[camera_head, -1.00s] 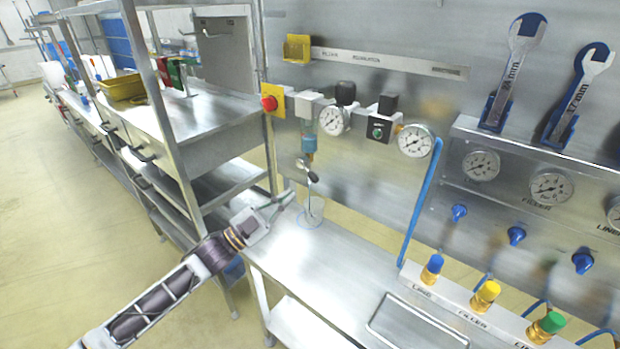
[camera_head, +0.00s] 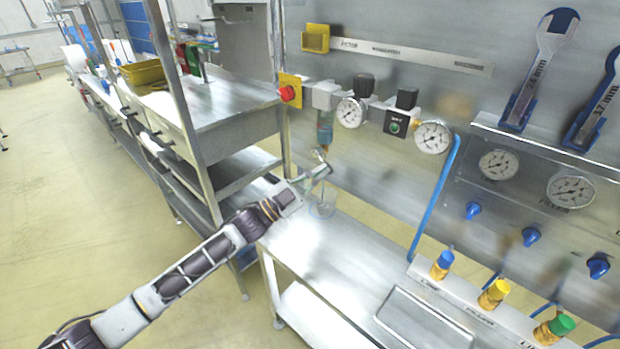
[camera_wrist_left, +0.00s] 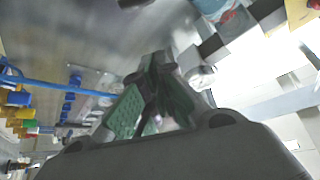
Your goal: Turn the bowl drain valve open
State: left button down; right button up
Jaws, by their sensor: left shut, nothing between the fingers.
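The filter bowl (camera_head: 325,127), blue and translucent, hangs under the regulator row on the steel back panel. Its drain valve (camera_head: 325,150) is at the bottom of the bowl, with the lever and dark knob now mostly hidden by my gripper. My left gripper (camera_head: 323,168) is shut and empty just below the bowl, at the drain. I cannot tell whether it touches the lever. In the left wrist view the closed green-padded fingers (camera_wrist_left: 158,92) show in the middle, and the blue bowl (camera_wrist_left: 212,7) is at the top. My right gripper is out of view.
A clear beaker (camera_head: 324,206) stands on the steel bench (camera_head: 325,255) below the drain. A red button (camera_head: 288,93) and a gauge (camera_head: 350,112) flank the bowl. A blue hose (camera_head: 435,200) runs down at the right. A steel shelf unit (camera_head: 235,120) stands at the left.

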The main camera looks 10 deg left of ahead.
pick_arm(q)
jog(key=w, duration=0.1)
jog(key=w+d+f+p, duration=0.1)
jog(key=w, duration=0.2)
jog(key=shift+d+f, duration=0.2)
jog(key=shift+f, duration=0.15)
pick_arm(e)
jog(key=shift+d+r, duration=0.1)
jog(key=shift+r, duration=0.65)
pick_arm(q)
jog(key=shift+f+m+g, duration=0.25)
jog(key=shift+m+g, duration=0.15)
jog(key=shift+m, duration=0.4)
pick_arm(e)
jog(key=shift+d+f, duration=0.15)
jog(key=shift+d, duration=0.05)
